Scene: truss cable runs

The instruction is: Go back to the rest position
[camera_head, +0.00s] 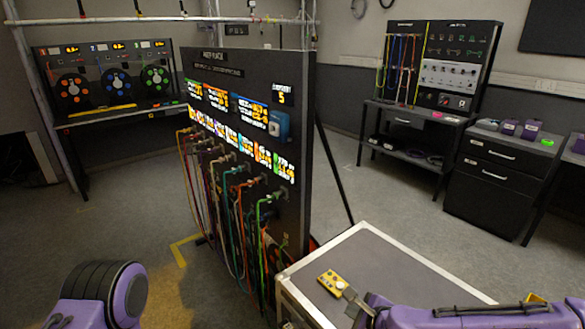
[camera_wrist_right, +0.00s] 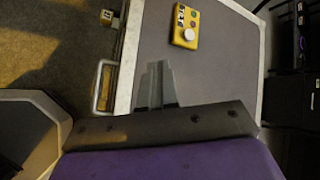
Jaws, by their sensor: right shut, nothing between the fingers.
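My right gripper (camera_head: 347,291) is over the flight case top (camera_head: 375,252), just beside a small yellow box (camera_head: 331,281). In the right wrist view the fingers of my right gripper (camera_wrist_right: 158,75) are together with nothing between them. There the yellow box (camera_wrist_right: 184,24) with a round pale knob lies on the grey case top, beyond the fingertips and apart from them. My left arm shows as a purple and black link at the lower left of the head view; its gripper is out of the picture.
A tall black patch panel (camera_head: 250,85) with many hanging coloured cables stands just behind the case. A reel bench (camera_head: 115,118) is at the back left. A cable rack (camera_head: 440,65) and a drawer cabinet (camera_head: 492,180) stand at the right. Grey floor between them is clear.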

